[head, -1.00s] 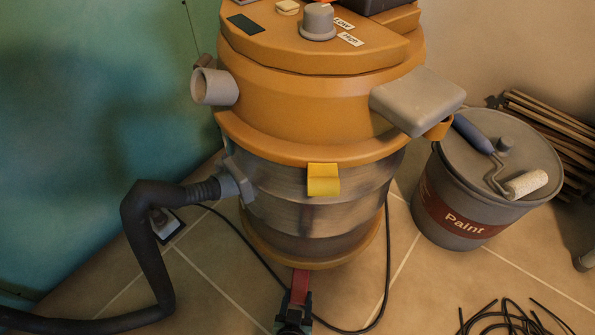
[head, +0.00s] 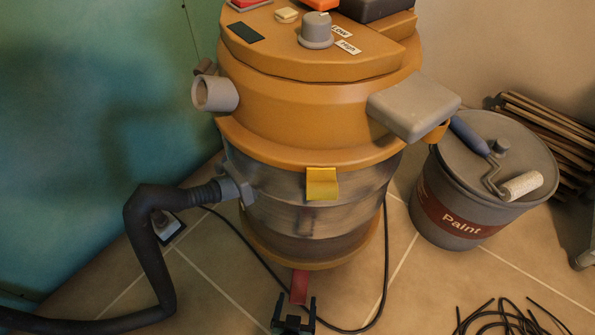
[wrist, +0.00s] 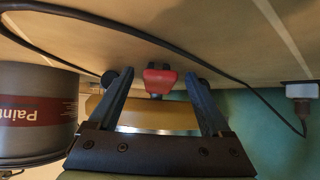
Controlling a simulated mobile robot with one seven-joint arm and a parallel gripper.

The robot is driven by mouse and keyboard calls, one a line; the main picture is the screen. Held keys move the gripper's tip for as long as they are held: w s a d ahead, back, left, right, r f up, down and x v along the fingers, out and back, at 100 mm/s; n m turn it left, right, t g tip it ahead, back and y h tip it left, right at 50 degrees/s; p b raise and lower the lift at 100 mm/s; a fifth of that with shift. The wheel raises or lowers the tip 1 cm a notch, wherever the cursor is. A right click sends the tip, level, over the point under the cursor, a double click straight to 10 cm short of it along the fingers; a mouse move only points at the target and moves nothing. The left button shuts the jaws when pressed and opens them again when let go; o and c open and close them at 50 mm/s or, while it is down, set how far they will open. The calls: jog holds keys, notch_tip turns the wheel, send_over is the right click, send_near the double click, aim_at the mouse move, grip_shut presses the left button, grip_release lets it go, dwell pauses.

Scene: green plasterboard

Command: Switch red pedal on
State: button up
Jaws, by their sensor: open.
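The red pedal (head: 299,287) sticks out low at the front of the orange and metal vacuum cleaner (head: 312,215), close to the floor. My gripper (head: 293,303) is at the bottom of the head view, just in front of the pedal. Its two fingers are apart and empty. In the wrist view the red pedal (wrist: 160,78) appears between the fingertips of my gripper (wrist: 158,80), with a gap on each side. Whether the fingers touch the pedal cannot be told. The orange base rim (wrist: 155,114) shows behind the pedal.
A black cable (head: 384,270) runs on the floor around the vacuum's base. A dark hose (head: 150,260) bends at left. A grey paint bucket (head: 455,210) with a roller stands at right. Loose black cable (head: 510,318) lies at lower right. Tiled floor in front is partly clear.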

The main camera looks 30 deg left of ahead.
jog(key=p+v, duration=0.7)
jog(key=v, duration=0.4)
jog(key=shift+d, duration=0.1)
